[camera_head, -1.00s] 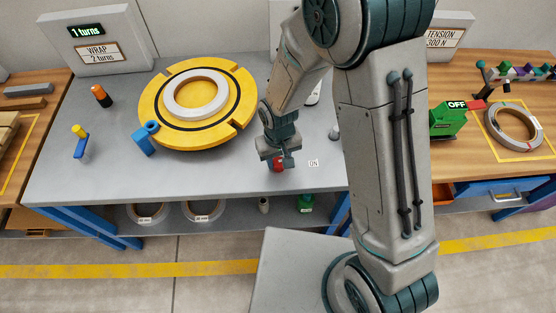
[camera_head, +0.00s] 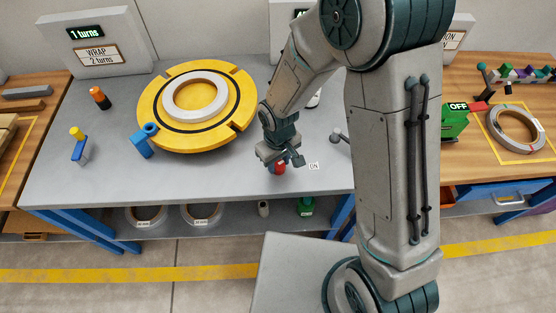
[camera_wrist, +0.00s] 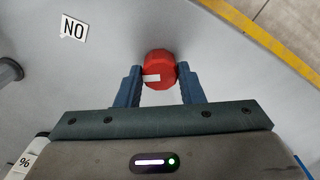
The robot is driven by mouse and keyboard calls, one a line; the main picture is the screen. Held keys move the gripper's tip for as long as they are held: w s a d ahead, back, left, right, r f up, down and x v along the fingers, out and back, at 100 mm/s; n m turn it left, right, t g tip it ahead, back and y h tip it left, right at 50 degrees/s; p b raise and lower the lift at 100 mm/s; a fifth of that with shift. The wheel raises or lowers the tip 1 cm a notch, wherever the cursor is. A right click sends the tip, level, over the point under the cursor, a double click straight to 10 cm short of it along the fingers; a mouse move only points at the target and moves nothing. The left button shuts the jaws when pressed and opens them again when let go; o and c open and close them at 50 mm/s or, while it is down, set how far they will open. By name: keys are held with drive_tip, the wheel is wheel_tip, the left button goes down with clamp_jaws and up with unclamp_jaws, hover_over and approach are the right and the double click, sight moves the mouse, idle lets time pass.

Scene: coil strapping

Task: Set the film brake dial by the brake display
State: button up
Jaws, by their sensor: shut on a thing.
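A red knob (camera_wrist: 159,70) with a white mark on its face stands on the grey table; it also shows in the head view (camera_head: 279,168). My gripper (camera_wrist: 160,84) is shut on this knob, with one blue finger on each side of it. In the head view, my gripper (camera_head: 281,160) reaches down to the knob from above. An ON label (camera_wrist: 73,28) lies beside the knob. A display panel (camera_head: 284,14) at the back is mostly hidden behind my arm, and its reading cannot be made out.
A yellow turntable (camera_head: 154,125) with a pale ring (camera_head: 176,105) lies left of my gripper. A small dark post (camera_head: 337,136) stands right of it. A display panel (camera_head: 97,42) at the back left reads 1 turns. A green OFF unit (camera_head: 453,122) is at the right.

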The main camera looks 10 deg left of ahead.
sight(279, 164)
drive_tip(key=o, duration=1)
wheel_tip(279, 164, up, 14)
drive_tip(key=shift+f, duration=0.1)
drive_tip(key=shift+s+d+r+m+t, duration=0.45)
drive_tip(key=shift+s+d+r+m, duration=1)
drive_tip(key=shift+d, duration=2.3)
drive_tip(key=shift+s+d+r+m+t, duration=0.5)
drive_tip(key=shift+s+d+r+m, duration=0.95)
drive_tip(key=shift+d, duration=2.25)
drive_tip(key=shift+s+d+r+m+t, duration=0.45)
drive_tip(key=shift+s+d+r+m, duration=0.4)
drive_tip(key=shift+d+r+m, duration=2.05)
drive_tip(key=shift+d+f+n, duration=0.65)
drive_tip(key=shift+d+n, duration=0.15)
drive_tip(key=shift+n, duration=0.4)
